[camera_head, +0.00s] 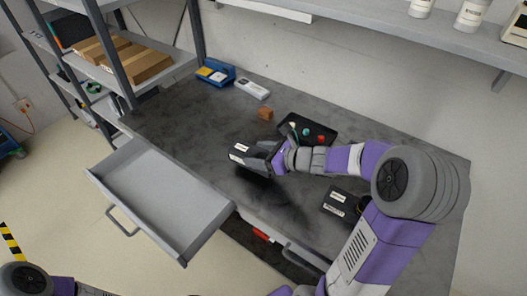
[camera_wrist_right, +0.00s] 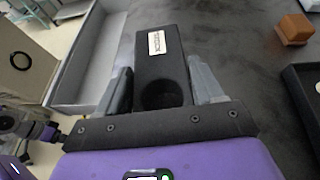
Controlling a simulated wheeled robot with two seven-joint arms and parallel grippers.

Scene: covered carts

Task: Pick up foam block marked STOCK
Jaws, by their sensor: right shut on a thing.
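A black foam block (camera_head: 246,160) with a white label is held in my right gripper (camera_head: 268,157), near the front edge of the dark worktop. It also shows in the right wrist view (camera_wrist_right: 158,70), with a finger on each side and a round hollow at its near end. The label's print is too small to read. The block seems raised, with a dark shadow on the worktop below and to the right. A second black block (camera_head: 339,203) with a white label lies on the worktop beside my right forearm. My left gripper is out of view.
An open grey drawer (camera_head: 128,213) juts out at the worktop's front left. A black tray (camera_head: 290,122) with small coloured items, a brown cube (camera_head: 265,113), a white box (camera_head: 252,89) and a blue bin (camera_head: 228,70) stand toward the back. The left worktop is clear.

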